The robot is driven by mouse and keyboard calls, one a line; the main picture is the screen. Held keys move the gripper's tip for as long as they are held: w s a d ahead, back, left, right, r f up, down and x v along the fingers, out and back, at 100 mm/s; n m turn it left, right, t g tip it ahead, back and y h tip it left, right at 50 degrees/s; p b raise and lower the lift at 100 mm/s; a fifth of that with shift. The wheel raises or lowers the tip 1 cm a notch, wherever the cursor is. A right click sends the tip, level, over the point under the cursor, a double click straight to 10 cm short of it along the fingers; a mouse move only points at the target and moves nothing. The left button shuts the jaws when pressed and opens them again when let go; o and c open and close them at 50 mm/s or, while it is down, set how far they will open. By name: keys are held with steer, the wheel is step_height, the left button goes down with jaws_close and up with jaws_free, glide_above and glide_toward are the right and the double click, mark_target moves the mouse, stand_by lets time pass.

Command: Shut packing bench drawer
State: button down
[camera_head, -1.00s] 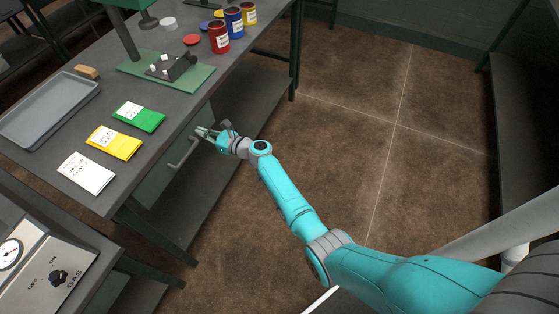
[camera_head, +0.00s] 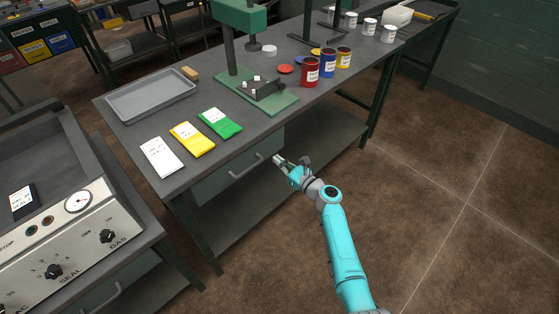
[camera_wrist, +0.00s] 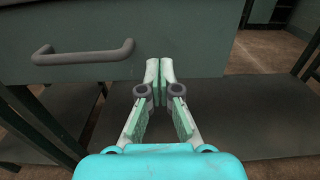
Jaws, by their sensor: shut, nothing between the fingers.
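The packing bench drawer (camera_head: 222,181) is a grey-green front under the bench top, with a grey bar handle (camera_head: 246,168). The front sits close under the bench edge; I cannot tell whether a gap is left. In the wrist view the drawer front (camera_wrist: 200,35) fills the upper part, with its handle (camera_wrist: 85,54) to the left. My gripper (camera_head: 279,160) is just right of the handle. In the wrist view its fingertips (camera_wrist: 160,66) are together and empty, in front of the drawer's lower part, apart from the handle. I cannot tell whether they touch the front.
The bench top (camera_head: 140,125) carries a grey tray (camera_head: 150,115), white, yellow and green packets, a green press (camera_head: 240,60) and several cans. A lower shelf (camera_head: 240,215) lies below the drawer. A control panel unit (camera_head: 75,235) stands at left. The floor at right is clear.

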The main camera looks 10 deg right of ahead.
steer(key=v, duration=0.8)
steer(key=shift+s+d, duration=0.25)
steer(key=shift+s, duration=0.05)
